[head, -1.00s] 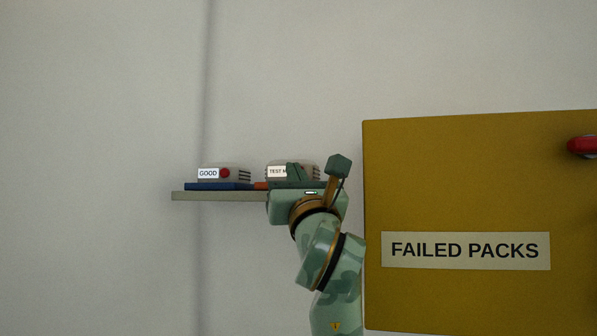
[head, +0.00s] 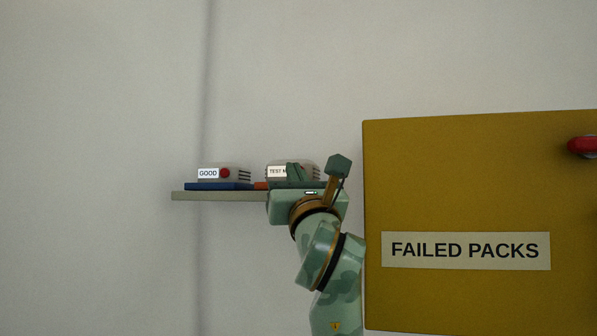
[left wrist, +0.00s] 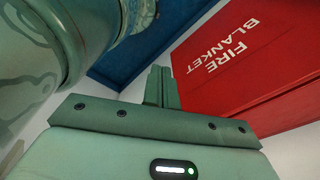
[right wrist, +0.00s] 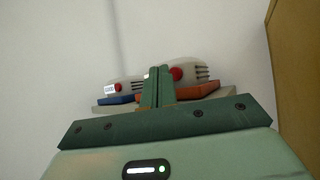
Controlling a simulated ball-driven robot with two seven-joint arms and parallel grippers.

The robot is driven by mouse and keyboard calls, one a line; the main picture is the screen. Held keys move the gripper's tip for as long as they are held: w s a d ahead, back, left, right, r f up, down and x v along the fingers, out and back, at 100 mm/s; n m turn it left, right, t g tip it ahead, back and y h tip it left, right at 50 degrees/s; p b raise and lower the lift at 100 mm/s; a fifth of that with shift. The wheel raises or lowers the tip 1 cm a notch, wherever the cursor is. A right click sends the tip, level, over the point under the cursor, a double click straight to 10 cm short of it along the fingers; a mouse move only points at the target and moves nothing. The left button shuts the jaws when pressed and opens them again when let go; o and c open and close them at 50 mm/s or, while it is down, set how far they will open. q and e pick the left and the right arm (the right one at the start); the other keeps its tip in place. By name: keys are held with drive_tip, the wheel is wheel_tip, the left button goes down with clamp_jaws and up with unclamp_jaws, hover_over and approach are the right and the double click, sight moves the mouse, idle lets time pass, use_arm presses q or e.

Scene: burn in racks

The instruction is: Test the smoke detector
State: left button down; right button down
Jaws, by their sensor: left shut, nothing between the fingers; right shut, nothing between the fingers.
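A pale unit labelled GOOD (head: 208,173) with a red button sits on a blue pad on a small wall shelf (head: 215,196). To its right a similar unit labelled "TEST M…" (head: 277,171) sits on an orange pad, partly hidden by my right gripper (head: 296,172). In the right wrist view the right gripper (right wrist: 158,70) is shut and empty, its fingertips overlapping this unit, just left of its red button (right wrist: 176,74). I cannot tell whether they touch. My left gripper (left wrist: 162,72) is shut and empty, and shows only in the left wrist view.
A yellow cabinet labelled FAILED PACKS (head: 470,185) with a red handle (head: 583,146) stands close right of my right arm. In the left wrist view a red FIRE BLANKET box (left wrist: 245,55) and a blue surface (left wrist: 120,68) lie near the left fingers. The wall left of the shelf is clear.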

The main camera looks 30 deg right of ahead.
drive_tip(key=shift+w+d, duration=0.3)
drive_tip(key=shift+d, duration=0.05)
drive_tip(key=shift+w+d, duration=0.35)
drive_tip(key=shift+d, duration=0.05)
idle(1.2)
drive_tip(key=shift+s+a, duration=0.1)
idle(0.4)
drive_tip(key=shift+s+a, duration=0.6)
drive_tip(key=shift+a, duration=0.1)
drive_tip(key=s+a, duration=0.3)
drive_tip(key=shift+s+a, duration=0.1)
drive_tip(key=shift+a, duration=0.25)
idle(0.8)
